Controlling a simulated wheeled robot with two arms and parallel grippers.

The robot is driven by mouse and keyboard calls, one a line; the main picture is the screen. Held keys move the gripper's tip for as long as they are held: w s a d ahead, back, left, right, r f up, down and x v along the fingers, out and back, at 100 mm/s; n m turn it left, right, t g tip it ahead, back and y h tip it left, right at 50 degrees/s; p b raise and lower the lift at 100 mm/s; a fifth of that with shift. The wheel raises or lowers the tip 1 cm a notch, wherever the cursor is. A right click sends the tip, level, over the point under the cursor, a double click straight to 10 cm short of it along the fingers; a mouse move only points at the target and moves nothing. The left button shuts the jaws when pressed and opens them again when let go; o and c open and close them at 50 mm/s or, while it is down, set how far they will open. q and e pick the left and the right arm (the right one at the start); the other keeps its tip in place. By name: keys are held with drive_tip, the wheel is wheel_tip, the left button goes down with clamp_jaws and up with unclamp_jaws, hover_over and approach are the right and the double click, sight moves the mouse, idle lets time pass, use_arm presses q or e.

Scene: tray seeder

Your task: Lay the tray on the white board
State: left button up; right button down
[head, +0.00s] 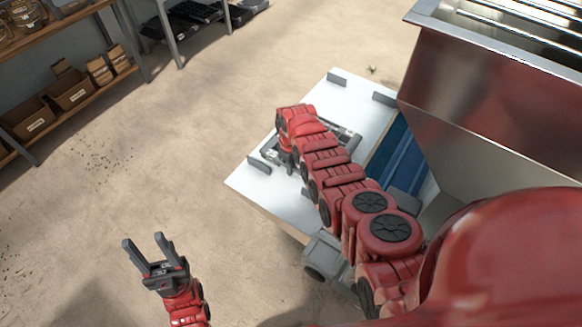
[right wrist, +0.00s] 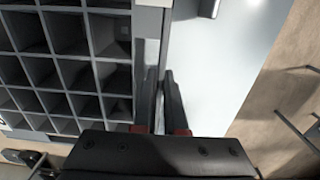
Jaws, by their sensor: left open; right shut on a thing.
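The grey tray (head: 351,138) with square cells is partly hidden under my right arm in the head view, over the white board (head: 352,88). In the right wrist view the tray (right wrist: 62,57) fills the left side, with the white board (right wrist: 215,75) to its right. My right gripper (right wrist: 153,78) is shut on the tray's edge wall; in the head view its fingers are mostly hidden by the wrist. I cannot tell whether the tray touches the board. My left gripper (head: 144,240) is open and empty, above the floor left of the board.
Small grey blocks (head: 338,79) stand along the board's edges. A blue part (head: 392,150) lies at the board's right, beside a large metal hopper (head: 480,90). Shelves with cardboard boxes (head: 72,92) stand at the far left. The floor between is clear.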

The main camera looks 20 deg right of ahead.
drive_tip(key=shift+f, duration=0.2)
drive_tip(key=c, duration=1)
unclamp_jaws()
drive_tip(key=shift+r, duration=0.15)
drive_tip(key=shift+r, duration=0.15)
wheel_tip(320, 180, up, 8)
drive_tip(key=shift+w+f+b, duration=0.1)
drive_tip(key=shift+b, duration=1)
wheel_tip(320, 180, up, 4)
drive_tip(key=shift+r+p, duration=0.1)
drive_tip(key=shift+p, duration=0.55)
